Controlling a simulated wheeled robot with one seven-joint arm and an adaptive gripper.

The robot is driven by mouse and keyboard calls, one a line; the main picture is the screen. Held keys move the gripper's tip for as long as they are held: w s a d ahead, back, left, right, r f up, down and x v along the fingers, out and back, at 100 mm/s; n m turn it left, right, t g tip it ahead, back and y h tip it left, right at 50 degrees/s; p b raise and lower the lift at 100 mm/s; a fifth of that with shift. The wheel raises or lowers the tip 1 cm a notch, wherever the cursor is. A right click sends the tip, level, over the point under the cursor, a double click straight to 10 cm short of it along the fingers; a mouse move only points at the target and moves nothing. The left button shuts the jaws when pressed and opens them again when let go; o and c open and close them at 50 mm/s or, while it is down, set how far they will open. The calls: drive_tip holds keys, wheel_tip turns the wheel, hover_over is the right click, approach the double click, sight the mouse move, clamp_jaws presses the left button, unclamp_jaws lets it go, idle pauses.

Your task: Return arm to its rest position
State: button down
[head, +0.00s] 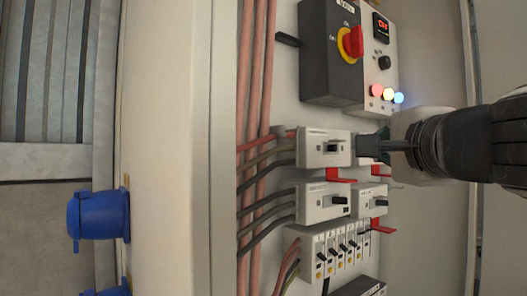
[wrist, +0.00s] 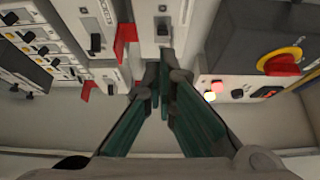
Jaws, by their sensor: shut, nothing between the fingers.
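My gripper (head: 372,143) reaches in from the right in the head view, in front of a column of white breaker modules. In the wrist view the two dark green fingers of my gripper (wrist: 162,80) come together at their tips, with nothing seen between them. The tips are close to a white breaker (head: 312,148) with a dark toggle; I cannot tell whether they touch it. The breaker also shows in the wrist view (wrist: 150,22). My arm stretches out to the right edge of the head view.
A dark switch box with a red and yellow rotary knob (head: 351,43) stands above the gripper, beside a panel with lit lamps (head: 388,93). Red tabs (head: 340,176) stick out between breakers. More breakers (head: 335,252) sit below. Blue sockets (head: 98,215) are at left outside the cabinet wall.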

idle(0.4)
drive_tip(key=s+a+f+n+g+y+p, duration=0.1)
drive_tip(key=s+a+f+n+g+y, duration=0.15)
drive_tip(key=s+a+f+n, duration=0.35)
drive_tip(key=s+a+f+n+g+y+p, duration=0.1)
drive_tip(key=s+f+n+g+p, duration=0.1)
drive_tip(key=f+n+g, duration=0.45)
drive_tip(key=s+d+f+n+g+h+p, duration=0.1)
drive_tip(key=s+d+f+n+g+h, duration=0.1)
drive_tip(key=s+f, duration=0.4)
drive_tip(key=s+d+f+n+g+h+p, duration=0.1)
drive_tip(key=s+d+f+n+g+h, duration=0.1)
drive_tip(key=s+d+f, duration=0.3)
wheel_tip(320, 180, down, 3)
drive_tip(key=shift+s+f+n+g, duration=0.1)
drive_tip(key=shift+s+n+g, duration=0.4)
drive_tip(key=shift+s, duration=0.65)
drive_tip(key=shift+f, duration=0.1)
